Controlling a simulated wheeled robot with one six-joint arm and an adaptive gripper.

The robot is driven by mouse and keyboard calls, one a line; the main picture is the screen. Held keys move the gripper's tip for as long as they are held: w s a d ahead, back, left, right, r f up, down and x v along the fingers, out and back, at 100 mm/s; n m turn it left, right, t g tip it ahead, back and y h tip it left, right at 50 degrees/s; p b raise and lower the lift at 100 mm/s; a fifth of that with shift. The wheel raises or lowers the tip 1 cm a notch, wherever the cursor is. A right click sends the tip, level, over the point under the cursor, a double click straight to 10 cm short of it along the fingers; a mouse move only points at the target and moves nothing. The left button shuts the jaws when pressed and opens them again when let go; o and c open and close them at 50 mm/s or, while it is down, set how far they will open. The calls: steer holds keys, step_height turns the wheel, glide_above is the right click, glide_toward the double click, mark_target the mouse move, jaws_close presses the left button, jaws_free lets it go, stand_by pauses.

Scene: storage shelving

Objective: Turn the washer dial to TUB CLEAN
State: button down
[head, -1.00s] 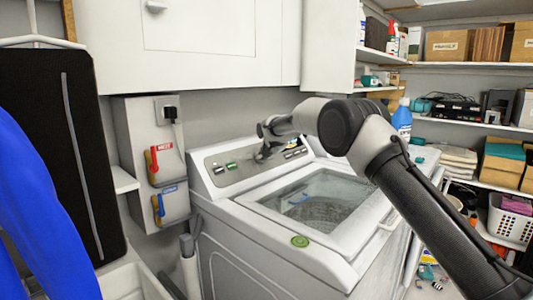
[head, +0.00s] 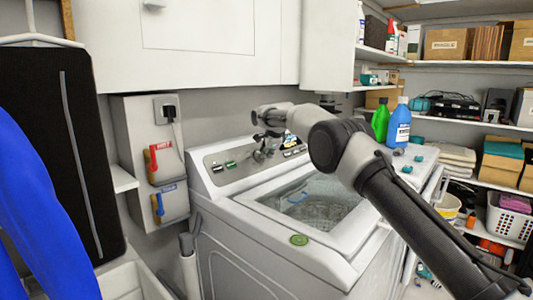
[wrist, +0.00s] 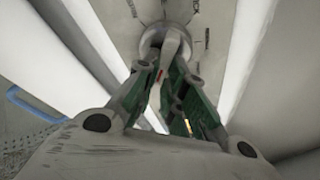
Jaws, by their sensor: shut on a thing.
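The white washer (head: 330,243) stands in the middle of the head view, with a grey control panel (head: 222,174) along its back edge. My gripper (head: 265,153) is at the panel, right of the green buttons. In the wrist view, the round grey dial (wrist: 163,38) sits at the top centre, with labels around it on the panel. My gripper (wrist: 172,75) is shut on the dial's raised grip, one finger on each side. A red mark (wrist: 160,76) shows between the fingers. The labels are too small to read, so the dial's setting cannot be told.
White cabinets (head: 200,45) hang above the washer. A green bottle (head: 380,120) and a blue bottle (head: 398,124) stand behind its right side. The outlet box with red and blue valve handles (head: 155,160) is on the left. Shelves with boxes (head: 447,44) fill the right.

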stand_by(0.4)
steer(key=c, duration=1.5)
jaws_free()
steer(key=v, duration=1.2)
steer(key=shift+a, duration=0.1)
